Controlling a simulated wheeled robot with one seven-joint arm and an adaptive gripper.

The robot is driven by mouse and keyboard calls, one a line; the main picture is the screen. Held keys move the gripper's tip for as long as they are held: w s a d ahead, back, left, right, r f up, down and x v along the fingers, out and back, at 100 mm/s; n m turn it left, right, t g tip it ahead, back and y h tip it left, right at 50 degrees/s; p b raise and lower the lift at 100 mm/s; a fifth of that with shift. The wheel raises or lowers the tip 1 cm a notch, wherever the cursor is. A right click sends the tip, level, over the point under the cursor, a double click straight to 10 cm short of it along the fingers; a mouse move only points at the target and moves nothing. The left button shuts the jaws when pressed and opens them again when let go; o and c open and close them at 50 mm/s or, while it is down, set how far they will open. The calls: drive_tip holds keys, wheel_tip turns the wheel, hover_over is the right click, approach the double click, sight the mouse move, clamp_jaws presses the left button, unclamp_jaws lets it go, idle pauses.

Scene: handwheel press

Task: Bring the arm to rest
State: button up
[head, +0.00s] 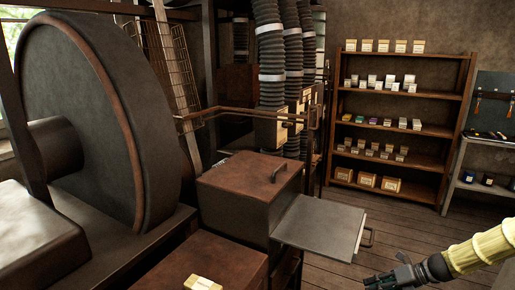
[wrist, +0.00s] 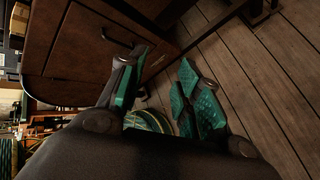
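My gripper (head: 376,281) is at the lower right of the head view, at the end of my yellow-sleeved arm. It is over the plank floor, to the right of and below the grey flat panel (head: 318,228). In the wrist view, my gripper (wrist: 162,62) has its two green-padded fingers spread apart. Nothing shows between the fingertips except floor and cabinet behind. A dark handle (wrist: 118,38) on a brown cabinet front (wrist: 75,45) shows beyond the left finger.
A large dark wheel (head: 95,110) stands at the left. A brown box (head: 248,190) with a top handle is left of the panel. A shelf (head: 410,95) with small boxes stands at the back. A side bench (head: 478,168) is at right. Floor (head: 400,222) between is clear.

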drive_tip(key=s+a+f+n+g+h, duration=0.2)
drive_tip(key=s+a+f+n+h, duration=0.3)
drive_tip(key=s+f+n, duration=0.4)
drive_tip(key=s+a+f+n+g+h, duration=0.2)
drive_tip(key=s+a+f+n, duration=0.55)
drive_tip(key=s, duration=0.45)
drive_tip(key=s+a+n+h, duration=0.1)
drive_tip(key=s+a+n, duration=0.2)
drive_tip(key=s+n, duration=0.6)
drive_tip(key=s+a+n+h, duration=0.2)
drive_tip(key=s+a+n, duration=0.1)
drive_tip(key=s+n, duration=0.6)
drive_tip(key=shift+s+f+t, duration=0.3)
drive_tip(key=shift+s, duration=0.9)
